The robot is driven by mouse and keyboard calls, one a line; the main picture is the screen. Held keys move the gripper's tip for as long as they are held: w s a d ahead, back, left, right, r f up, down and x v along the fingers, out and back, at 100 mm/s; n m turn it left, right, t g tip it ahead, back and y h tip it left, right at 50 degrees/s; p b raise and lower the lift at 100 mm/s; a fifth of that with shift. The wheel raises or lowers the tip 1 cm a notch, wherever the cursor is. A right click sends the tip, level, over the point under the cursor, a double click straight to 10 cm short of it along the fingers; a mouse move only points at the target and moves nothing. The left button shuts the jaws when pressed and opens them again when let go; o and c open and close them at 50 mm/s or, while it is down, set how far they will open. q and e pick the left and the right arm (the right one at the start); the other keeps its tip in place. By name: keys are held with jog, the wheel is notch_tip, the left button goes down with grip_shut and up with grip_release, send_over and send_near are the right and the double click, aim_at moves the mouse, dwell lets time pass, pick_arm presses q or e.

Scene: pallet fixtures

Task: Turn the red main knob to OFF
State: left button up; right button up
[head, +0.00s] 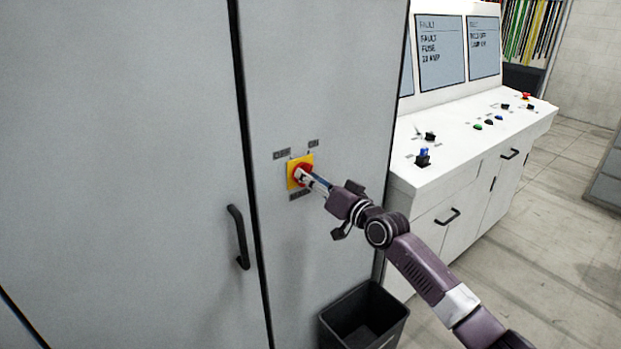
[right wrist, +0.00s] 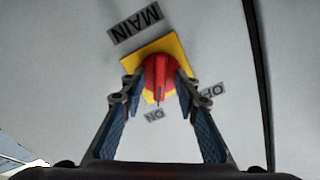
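The red main knob (head: 300,174) sits on a yellow plate (head: 306,160) on the grey cabinet front. The right wrist view shows the knob (right wrist: 160,72) upside down, with a dark mark on its near side towards the ON label (right wrist: 153,116). The OFF label (right wrist: 212,91) is to the right there, and the MAIN label (right wrist: 135,26) is above. My right gripper (right wrist: 160,84) is open, its two fingers on either side of the knob. I cannot tell whether the fingertips touch it. My left gripper is not in view.
A black bin (head: 364,318) stands on the floor below the knob. A white control desk (head: 480,140) with buttons and screens is to the right. A black door handle (head: 238,237) is on the cabinet to the left.

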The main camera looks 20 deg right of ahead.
jog(key=shift+c, duration=0.4)
grip_shut()
jog(key=shift+n+b, duration=2.6)
jog(key=shift+n, duration=3.3)
